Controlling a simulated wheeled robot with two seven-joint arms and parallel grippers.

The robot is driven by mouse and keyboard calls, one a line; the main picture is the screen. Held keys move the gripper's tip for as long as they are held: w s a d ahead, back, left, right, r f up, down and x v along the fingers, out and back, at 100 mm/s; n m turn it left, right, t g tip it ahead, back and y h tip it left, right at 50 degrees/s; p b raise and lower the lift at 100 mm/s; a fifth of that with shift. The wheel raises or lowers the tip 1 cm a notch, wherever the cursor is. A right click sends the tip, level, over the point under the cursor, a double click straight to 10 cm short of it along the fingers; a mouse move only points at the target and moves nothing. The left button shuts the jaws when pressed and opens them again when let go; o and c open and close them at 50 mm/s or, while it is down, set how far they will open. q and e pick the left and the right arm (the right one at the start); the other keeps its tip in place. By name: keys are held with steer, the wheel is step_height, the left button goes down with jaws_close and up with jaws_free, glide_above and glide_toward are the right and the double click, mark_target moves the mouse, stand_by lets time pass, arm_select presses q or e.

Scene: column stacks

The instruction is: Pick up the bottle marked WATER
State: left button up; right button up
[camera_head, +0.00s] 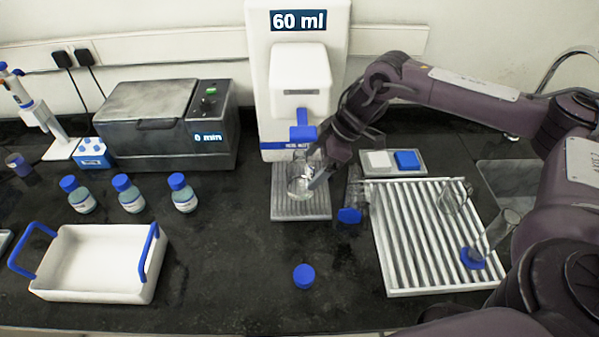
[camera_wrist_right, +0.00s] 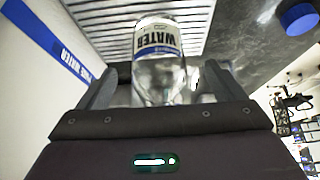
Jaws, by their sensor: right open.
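The clear glass bottle marked WATER (camera_head: 299,186) stands on the ribbed plate under the white dispenser (camera_head: 300,80). In the right wrist view the bottle (camera_wrist_right: 158,35) shows its white and blue label, upside down in the picture, between my two fingers. My right gripper (camera_head: 318,178) is at the bottle, reaching in from the right. In the right wrist view the gripper (camera_wrist_right: 156,82) is open, with a finger on each side of the bottle; contact cannot be told. My left gripper is not in view.
A blue-capped item (camera_head: 349,215) and a blue cap (camera_head: 303,276) are on the bench. A ribbed white rack (camera_head: 400,240) with glassware is at right. A white tray (camera_head: 95,265) and several blue-capped bottles (camera_head: 130,195) are at left. The front middle bench is mostly clear.

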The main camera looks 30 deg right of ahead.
steer(key=x, duration=0.3)
steer(key=shift+w+a+f+p, duration=0.2)
steer(key=shift+p, duration=0.2)
steer(key=shift+f, duration=0.15)
steer(key=c, duration=0.7)
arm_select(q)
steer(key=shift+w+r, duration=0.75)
arm_select(e)
steer(key=c, duration=0.7)
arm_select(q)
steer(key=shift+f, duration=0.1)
arm_select(e)
steer(key=shift+o, duration=0.2)
steer(key=shift+w+r, duration=0.1)
steer(key=shift+r, duration=0.2)
steer(key=shift+r+b, duration=0.85)
steer(key=shift+r, duration=0.65)
arm_select(q)
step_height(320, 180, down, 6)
steer(key=b, duration=0.5)
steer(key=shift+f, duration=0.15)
arm_select(e)
steer(key=s+a, duration=0.4)
steer(key=s, duration=0.4)
steer(key=s+a, duration=0.3)
steer(key=s, duration=0.5)
steer(key=shift+a, duration=0.4)
steer(key=shift+s, duration=0.15)
